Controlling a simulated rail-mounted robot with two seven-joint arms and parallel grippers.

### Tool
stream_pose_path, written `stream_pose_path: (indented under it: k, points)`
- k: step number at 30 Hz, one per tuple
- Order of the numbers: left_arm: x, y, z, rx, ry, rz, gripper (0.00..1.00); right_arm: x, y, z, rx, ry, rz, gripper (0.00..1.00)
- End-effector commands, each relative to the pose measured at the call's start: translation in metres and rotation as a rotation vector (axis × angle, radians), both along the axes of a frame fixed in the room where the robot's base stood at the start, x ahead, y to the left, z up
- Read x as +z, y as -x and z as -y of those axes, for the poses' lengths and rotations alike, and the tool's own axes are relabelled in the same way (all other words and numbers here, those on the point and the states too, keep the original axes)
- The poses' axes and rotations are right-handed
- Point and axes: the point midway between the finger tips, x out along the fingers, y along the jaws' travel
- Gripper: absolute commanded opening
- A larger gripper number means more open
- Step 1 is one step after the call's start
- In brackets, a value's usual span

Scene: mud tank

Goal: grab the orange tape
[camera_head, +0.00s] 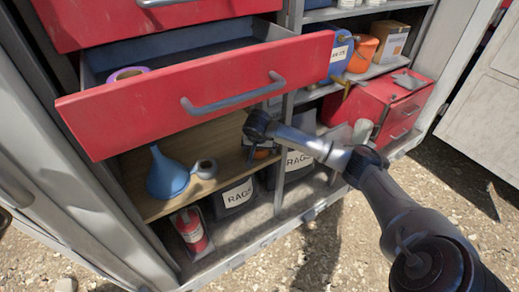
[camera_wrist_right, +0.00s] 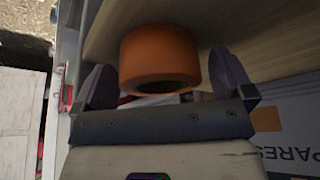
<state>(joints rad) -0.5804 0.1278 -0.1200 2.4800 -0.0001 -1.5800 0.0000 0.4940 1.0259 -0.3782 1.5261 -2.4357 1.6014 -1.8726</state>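The orange tape (camera_wrist_right: 160,58) stands between the two fingers of my right gripper (camera_wrist_right: 165,85) in the right wrist view. The fingers are spread, with a gap visible on either side of the roll. In the head view, a small patch of the orange tape (camera_head: 262,154) shows on the wooden shelf below my right wrist, partly hidden by the gripper. My right arm reaches in from the right, under the open drawer. My left gripper is not in view.
An open red drawer (camera_head: 225,88) with a purple tape roll (camera_head: 128,73) overhangs the wooden shelf (camera_head: 140,200). A blue funnel (camera_head: 166,175) and a grey roll (camera_head: 205,168) stand left on the shelf.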

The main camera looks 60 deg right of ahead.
Motion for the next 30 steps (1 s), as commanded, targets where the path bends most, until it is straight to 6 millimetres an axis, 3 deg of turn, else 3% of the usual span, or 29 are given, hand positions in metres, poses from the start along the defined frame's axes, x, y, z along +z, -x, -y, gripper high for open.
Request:
stream_pose_path:
  k: [2, 15, 23, 30]
  points:
    - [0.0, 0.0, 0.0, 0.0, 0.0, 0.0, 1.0, 0.0, 0.0, 0.0, 0.0, 0.0, 0.0, 0.91]
    - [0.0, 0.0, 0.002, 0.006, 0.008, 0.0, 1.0, 0.0, 0.0, 0.0, 0.0, 0.0, 0.0, 0.5]
    - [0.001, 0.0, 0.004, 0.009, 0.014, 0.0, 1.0, 0.004, 0.0, 0.0, 0.0, 0.002, 0.001, 0.49]
    - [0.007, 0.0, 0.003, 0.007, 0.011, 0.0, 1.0, 0.04, -0.001, 0.001, -0.001, 0.003, 0.004, 0.49]
